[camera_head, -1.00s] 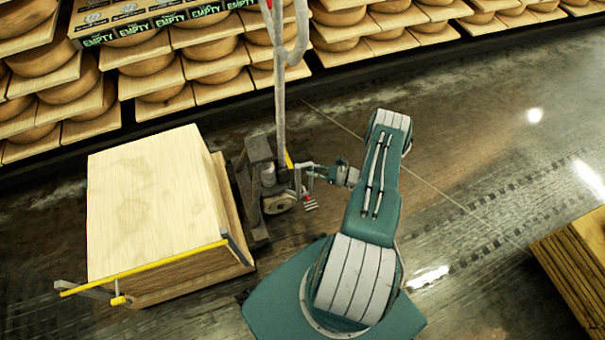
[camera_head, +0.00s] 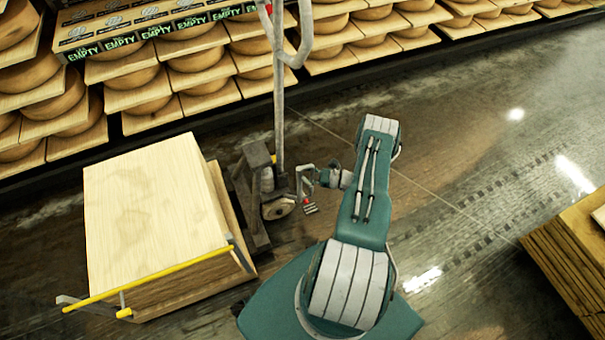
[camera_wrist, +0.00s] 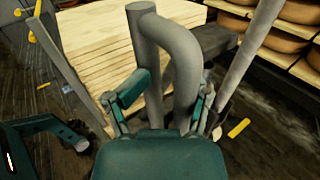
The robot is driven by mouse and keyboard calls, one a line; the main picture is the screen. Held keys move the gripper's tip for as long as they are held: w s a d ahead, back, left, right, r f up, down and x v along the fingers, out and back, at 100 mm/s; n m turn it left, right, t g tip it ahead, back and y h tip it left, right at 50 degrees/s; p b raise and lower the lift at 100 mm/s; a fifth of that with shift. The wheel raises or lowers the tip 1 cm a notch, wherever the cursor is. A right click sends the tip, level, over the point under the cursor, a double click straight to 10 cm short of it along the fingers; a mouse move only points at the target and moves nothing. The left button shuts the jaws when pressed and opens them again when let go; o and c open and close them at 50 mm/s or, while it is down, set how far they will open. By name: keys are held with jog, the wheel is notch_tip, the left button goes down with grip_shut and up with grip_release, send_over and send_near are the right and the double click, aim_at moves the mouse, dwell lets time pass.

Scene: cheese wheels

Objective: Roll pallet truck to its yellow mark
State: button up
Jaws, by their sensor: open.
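The pallet truck (camera_head: 262,190) stands left of my arm in the head view, its tall grey handle (camera_head: 279,110) upright. A stack of pale boards (camera_head: 150,205) sits on its far-left side. My gripper (camera_head: 306,182) is beside the base of the handle. In the wrist view, the open fingers of my gripper (camera_wrist: 163,100) are on either side of the grey handle loop (camera_wrist: 180,50); whether they touch it is unclear. A short yellow strip (camera_wrist: 238,128) lies on the dark floor to the right. I cannot tell whether it is the mark.
Shelves of cheese wheels (camera_head: 200,62) line the back, with a box marked EMPTY (camera_head: 130,25) on them. A yellow bar (camera_head: 150,273) runs along the near side of the board stack. Another wood stack (camera_head: 565,255) is at right. Open floor (camera_head: 450,150) lies between.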

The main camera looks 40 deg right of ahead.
jog(key=shift+a, duration=0.15)
dwell(0.5)
jog(key=v, duration=1.2)
jog(key=shift+f, duration=0.15)
